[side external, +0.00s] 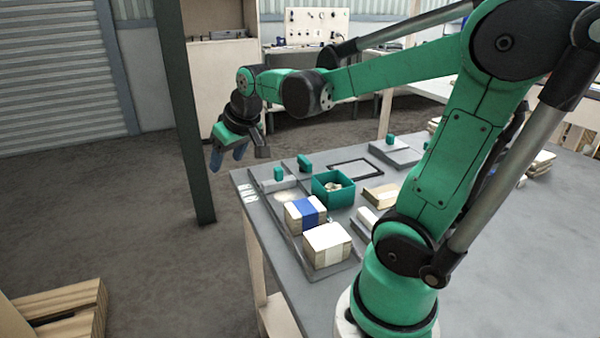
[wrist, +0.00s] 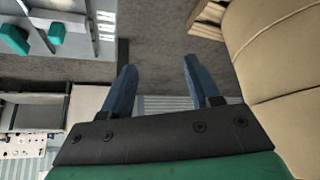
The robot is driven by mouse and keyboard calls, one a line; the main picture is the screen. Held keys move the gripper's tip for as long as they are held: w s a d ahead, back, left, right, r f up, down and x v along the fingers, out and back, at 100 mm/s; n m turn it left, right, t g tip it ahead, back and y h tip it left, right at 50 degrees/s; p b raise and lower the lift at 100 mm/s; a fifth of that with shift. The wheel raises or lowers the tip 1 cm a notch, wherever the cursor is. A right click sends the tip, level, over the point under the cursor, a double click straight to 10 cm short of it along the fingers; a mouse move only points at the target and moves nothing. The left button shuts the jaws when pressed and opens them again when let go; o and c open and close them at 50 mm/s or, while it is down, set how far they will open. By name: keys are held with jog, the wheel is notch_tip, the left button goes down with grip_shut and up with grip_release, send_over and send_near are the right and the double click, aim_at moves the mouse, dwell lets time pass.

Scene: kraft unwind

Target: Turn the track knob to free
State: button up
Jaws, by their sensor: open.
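Small teal upright knobs or handles stand on the grey table: one at the left (side external: 278,173), one just behind it (side external: 304,163) and one farther back (side external: 390,139). I cannot tell which is the track knob, and no setting marks are readable. Two teal pieces also show at the upper left of the wrist view, one small (wrist: 57,33) and one larger (wrist: 14,38). My gripper (side external: 227,162) is open and empty, its blue fingers beyond the table's left end and apart from every knob. In the wrist view its fingers (wrist: 158,66) are spread over floor.
A teal open box (side external: 333,202) with pale contents, a blue-banded block (side external: 294,217) and a pale block (side external: 327,247) stand on the table. A dark post (side external: 190,120) rises left of my gripper. A large beige surface (wrist: 275,50) fills the wrist view's right side.

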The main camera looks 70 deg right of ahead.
jog(key=d+f+m+g+h, duration=0.1)
jog(key=d+f+m+g, duration=0.15)
jog(key=d, duration=1.35)
jog(key=m, duration=0.3)
send_over(305, 159)
jog(key=s+a, duration=0.2)
jog(key=f, duration=0.6)
jog(key=shift+w+d, duration=0.2)
jog(key=shift+d, duration=0.05)
jog(key=shift+x, duration=2.8)
grip_shut()
